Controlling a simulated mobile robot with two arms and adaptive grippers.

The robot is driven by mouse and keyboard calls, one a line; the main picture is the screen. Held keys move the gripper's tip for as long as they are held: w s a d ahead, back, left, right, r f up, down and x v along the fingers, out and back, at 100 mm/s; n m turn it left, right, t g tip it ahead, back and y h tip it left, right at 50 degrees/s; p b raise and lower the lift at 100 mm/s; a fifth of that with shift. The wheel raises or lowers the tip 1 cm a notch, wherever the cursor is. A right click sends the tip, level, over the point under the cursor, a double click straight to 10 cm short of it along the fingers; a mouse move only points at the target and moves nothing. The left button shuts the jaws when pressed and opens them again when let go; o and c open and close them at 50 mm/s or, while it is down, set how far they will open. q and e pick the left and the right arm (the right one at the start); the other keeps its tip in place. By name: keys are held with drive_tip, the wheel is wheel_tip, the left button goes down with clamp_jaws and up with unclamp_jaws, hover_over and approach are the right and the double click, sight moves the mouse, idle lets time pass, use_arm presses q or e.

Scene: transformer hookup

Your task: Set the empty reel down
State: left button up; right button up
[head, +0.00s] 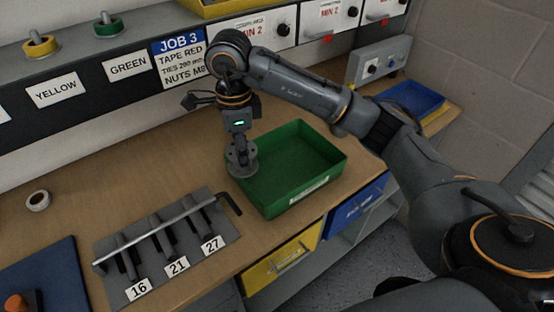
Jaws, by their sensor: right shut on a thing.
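My right gripper (238,146) points down at the left edge of the green bin and is shut on a small grey reel (244,169). The reel shows as a round grey flange with no tape seen on it. The gripper's fingers hide part of it. It appears in front of or over the bin's left rim; I cannot tell whether it touches the rim or the bench. My left gripper is out of view.
The green bin (300,155) looks empty. A grey rack (215,245) numbered 16, 21, 27 carries a long bent bar. A pale ring (38,200) lies at left, near a blue mat (45,275). Yellow (40,45) and green (108,25) reels sit above labels. Bench (130,160) left of the reel is clear.

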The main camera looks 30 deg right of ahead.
drive_tip(key=d+f+p, duration=0.1)
drive_tip(key=d+f, duration=0.1)
drive_tip(key=d, duration=0.2)
drive_tip(key=w+d+f+p, duration=0.1)
drive_tip(key=d+f, duration=0.2)
drive_tip(key=d, duration=0.1)
drive_tip(key=w+d+f+p, duration=0.1)
drive_tip(key=d+f+p, duration=0.1)
drive_tip(key=d+f, duration=0.1)
drive_tip(key=shift+w+d+f, duration=0.15)
drive_tip(key=shift+d+f, duration=0.05)
drive_tip(key=shift+d, duration=0.5)
drive_tip(key=shift+d+f, duration=0.25)
drive_tip(key=shift+f, duration=0.05)
wheel_tip(320, 180, down, 3)
drive_tip(key=shift+d+f+p, duration=0.1)
drive_tip(key=shift+d+p, duration=0.05)
drive_tip(key=shift+p, duration=0.75)
drive_tip(key=shift+f, duration=0.15)
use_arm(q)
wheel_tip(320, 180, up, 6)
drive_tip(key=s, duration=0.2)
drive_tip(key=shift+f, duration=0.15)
use_arm(e)
drive_tip(key=shift+f, duration=0.1)
drive_tip(key=o, duration=1.3)
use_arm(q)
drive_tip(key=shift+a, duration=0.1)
use_arm(e)
drive_tip(key=shift+o, duration=0.2)
